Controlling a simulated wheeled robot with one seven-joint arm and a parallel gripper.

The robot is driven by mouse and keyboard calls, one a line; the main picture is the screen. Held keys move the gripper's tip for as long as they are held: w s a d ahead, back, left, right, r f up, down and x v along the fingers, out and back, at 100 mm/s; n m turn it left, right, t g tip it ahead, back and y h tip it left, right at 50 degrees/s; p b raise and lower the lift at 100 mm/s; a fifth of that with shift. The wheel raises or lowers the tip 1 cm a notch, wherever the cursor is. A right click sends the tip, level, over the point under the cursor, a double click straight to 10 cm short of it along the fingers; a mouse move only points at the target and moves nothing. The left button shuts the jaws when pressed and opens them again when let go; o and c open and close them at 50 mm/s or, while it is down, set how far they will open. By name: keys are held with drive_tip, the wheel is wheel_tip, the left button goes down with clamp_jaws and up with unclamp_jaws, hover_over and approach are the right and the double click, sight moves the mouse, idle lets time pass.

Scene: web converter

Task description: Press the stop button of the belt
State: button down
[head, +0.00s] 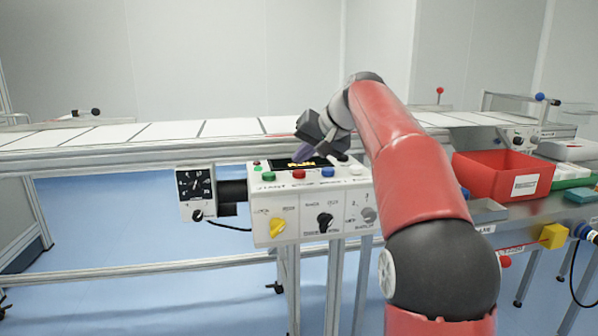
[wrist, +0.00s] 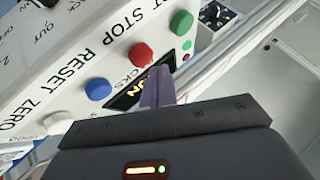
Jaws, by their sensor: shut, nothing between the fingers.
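The white control box (head: 262,230) hangs on the front of the belt (head: 170,131). Its top has a row of buttons: green, red, blue and white. The red button (head: 298,174) is the one labelled STOP; it also shows in the wrist view (wrist: 142,54), raised and uncovered. My gripper (head: 301,154) is shut and empty, its fingers over the lit display, behind the red button and apart from it. In the wrist view the fingertips (wrist: 158,73) overlap the display; the gap to the panel cannot be told.
The green button (wrist: 181,22) and blue button (wrist: 97,89) flank the red one. Knobs, including a yellow one (head: 278,227), are on the box's front. A small dial box (head: 196,193) is at the left. A red bin (head: 490,177) stands on the right bench.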

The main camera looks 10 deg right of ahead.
sight(303, 172)
idle(0.8)
drive_tip(key=shift+f, duration=0.4)
drive_tip(key=shift+f+b, duration=0.65)
idle(0.6)
drive_tip(key=shift+r, duration=0.1)
drive_tip(key=shift+r+p, duration=0.95)
drive_tip(key=shift+p, duration=0.15)
wheel_tip(303, 172, up, 5)
drive_tip(key=p, duration=0.5)
drive_tip(key=shift+r, duration=0.1)
